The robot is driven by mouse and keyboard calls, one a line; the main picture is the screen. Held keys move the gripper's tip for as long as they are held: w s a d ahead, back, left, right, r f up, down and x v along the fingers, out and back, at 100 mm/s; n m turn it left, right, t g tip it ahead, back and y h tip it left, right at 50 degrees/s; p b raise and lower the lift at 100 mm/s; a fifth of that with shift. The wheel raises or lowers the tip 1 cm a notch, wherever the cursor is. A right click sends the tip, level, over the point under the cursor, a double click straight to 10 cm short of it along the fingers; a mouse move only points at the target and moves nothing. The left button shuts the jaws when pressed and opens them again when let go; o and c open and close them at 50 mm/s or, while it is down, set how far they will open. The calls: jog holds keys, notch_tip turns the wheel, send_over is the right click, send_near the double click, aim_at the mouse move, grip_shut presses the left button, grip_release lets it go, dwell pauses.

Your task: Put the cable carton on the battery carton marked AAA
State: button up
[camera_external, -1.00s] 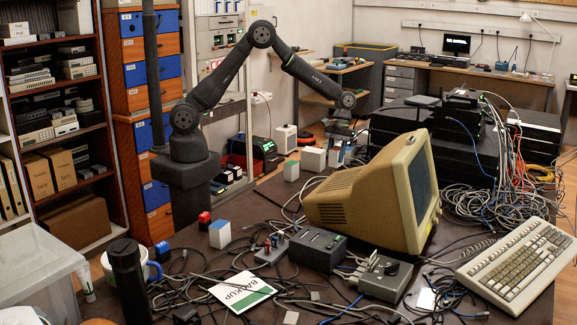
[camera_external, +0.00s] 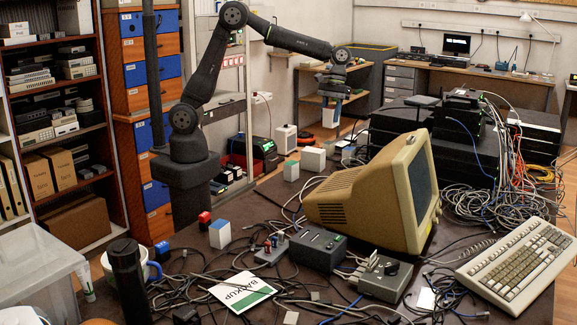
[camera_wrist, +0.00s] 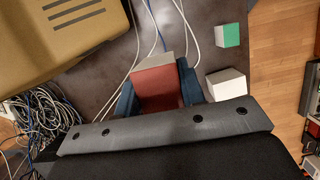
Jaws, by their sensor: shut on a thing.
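My gripper (camera_external: 334,92) is raised above the far side of the dark table, left of the monitor. It is shut on a carton (camera_external: 331,114), which hangs below it clear of the table. In the wrist view the held carton (camera_wrist: 157,88) shows a red face and a pale grey side between the blue fingers (camera_wrist: 159,93). A green-and-white carton (camera_external: 291,171) and a white carton (camera_external: 313,160) stand on the table below and to the left. A blue-topped white carton (camera_external: 220,235) stands nearer the camera. I cannot read an AAA mark on any of them.
The beige monitor (camera_external: 365,190) stands close to the right of the cartons. Loose cables and small devices cover much of the table. A little bare table lies around the two far cartons.

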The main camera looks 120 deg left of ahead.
aim_at(330, 108)
jog(key=v, duration=0.4)
jog(key=d+v, duration=0.1)
jog(key=v, duration=0.1)
jog(key=shift+w+r, duration=0.1)
jog(key=shift+r, duration=0.1)
jog(key=s+a+m+y, duration=0.2)
jog(key=a+m+y, duration=0.5)
jog(key=a+m, duration=3)
jog(key=a+f+n, duration=0.1)
jog(key=a+f, duration=0.2)
jog(key=f, duration=0.8)
jog(key=s+a+f, duration=0.1)
jog(key=a+f, duration=0.1)
jog(key=a, duration=0.1)
jog(key=s+a+f, duration=0.2)
jog(key=a, duration=0.1)
jog(key=s+a+f, duration=0.2)
jog(key=a, duration=0.1)
jog(key=shift+s+a+f, duration=0.25)
jog(key=shift+f, duration=0.15)
jog(key=shift+s+a+f, duration=0.15)
jog(key=shift+a+f, duration=0.1)
jog(key=shift+f, duration=1.9)
